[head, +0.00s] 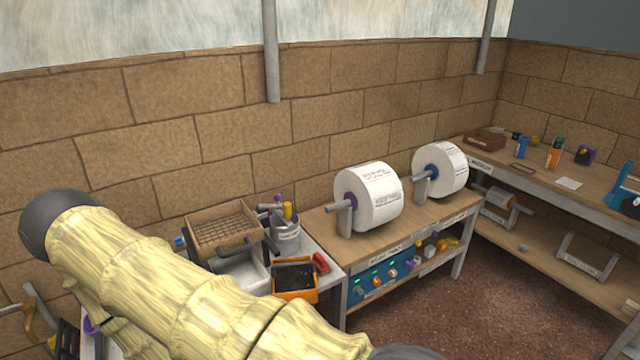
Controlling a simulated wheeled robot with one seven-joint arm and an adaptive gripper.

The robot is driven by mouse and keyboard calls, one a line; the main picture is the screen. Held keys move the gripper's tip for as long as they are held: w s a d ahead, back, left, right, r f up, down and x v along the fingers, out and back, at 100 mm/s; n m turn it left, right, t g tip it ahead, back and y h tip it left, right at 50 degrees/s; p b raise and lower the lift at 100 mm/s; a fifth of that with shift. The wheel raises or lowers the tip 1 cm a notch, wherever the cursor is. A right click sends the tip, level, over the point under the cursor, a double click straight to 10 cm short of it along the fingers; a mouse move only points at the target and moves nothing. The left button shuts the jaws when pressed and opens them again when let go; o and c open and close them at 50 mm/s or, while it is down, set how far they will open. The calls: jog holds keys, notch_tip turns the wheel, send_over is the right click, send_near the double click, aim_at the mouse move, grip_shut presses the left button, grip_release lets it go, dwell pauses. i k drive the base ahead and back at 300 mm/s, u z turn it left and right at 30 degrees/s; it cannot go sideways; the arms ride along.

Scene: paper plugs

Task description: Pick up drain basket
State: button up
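A brown, shallow, box-like basket with a mesh bottom (224,228), which looks like the drain basket, sits tilted over a pale basin (243,270) on the bench at the left. My yellow-sleeved arm crosses the lower left of the head view and hides the near part of that bench. My gripper is not in view, so I cannot see whether it is open or shut.
An orange bin (296,292) with dark contents, a red object (321,262) and a grey pot with tools (285,234) stand right of the basket. Two paper rolls (379,198) sit on the wooden bench. Another bench (560,195) lines the right wall. The reddish floor (470,310) is open.

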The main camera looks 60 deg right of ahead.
aim_at(293, 277)
jog(key=k, duration=0.4)
jog(key=z, duration=1.75)
jog(key=i, duration=0.5)
jog(key=u, duration=0.05)
